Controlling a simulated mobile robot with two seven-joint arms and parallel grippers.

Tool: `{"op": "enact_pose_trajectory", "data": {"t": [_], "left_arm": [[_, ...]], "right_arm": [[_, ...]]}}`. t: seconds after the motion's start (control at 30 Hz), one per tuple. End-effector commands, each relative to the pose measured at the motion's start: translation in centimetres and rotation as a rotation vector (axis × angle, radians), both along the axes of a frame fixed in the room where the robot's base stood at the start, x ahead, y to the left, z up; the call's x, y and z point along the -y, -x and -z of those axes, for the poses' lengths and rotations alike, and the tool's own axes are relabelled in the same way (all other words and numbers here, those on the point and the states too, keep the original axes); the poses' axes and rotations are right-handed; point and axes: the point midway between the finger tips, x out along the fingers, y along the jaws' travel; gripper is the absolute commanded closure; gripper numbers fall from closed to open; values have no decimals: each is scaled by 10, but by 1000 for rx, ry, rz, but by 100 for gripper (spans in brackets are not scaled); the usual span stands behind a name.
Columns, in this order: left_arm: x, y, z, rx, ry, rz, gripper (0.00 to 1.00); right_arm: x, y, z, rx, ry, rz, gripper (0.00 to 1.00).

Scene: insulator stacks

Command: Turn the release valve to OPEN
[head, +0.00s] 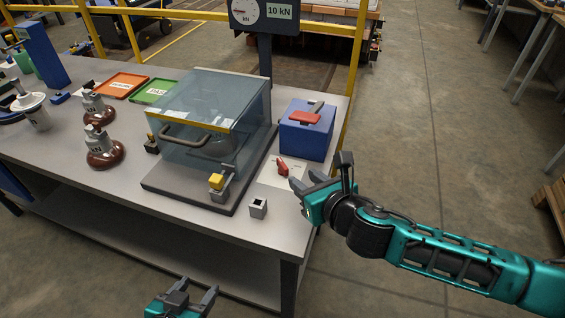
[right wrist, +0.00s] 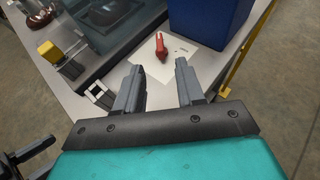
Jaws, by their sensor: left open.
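The release valve is a small red handle (head: 282,168) on a pale plate (head: 268,178) on the bench, in front of the blue box. The red handle (right wrist: 161,48) also shows in the right wrist view, just beyond and between the fingertips. The marks on the plate are too small to read. My right gripper (head: 304,185) is open and empty, a little right of the handle and apart from it; its two spread fingers (right wrist: 158,75) point toward the valve. My left gripper (head: 196,296) is open and empty at the bottom edge, in front of the bench.
A blue box (head: 305,138) with a red-topped lever stands behind the valve. A clear-covered test chamber (head: 205,115) with a yellow latch is to its left. A small square metal socket (head: 258,208) stands near the front edge. Brown insulators (head: 103,150) stand further left.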

Motion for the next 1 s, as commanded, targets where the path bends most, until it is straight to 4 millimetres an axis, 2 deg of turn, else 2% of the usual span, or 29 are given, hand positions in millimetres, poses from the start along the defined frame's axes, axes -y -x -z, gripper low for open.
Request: {"op": "enact_pose_trajectory", "data": {"t": [0.6,0.8,1.0], "left_arm": [[1,2,25,-10,1,3,41],[5,1,25,-10,8,7,41],[7,1,23,-7,11,10,41]], "right_arm": [[-43,-83,40,-3,-6,4,62],[-50,-96,45,-4,-9,3,62],[-51,-99,46,-4,-7,3,62]]}}
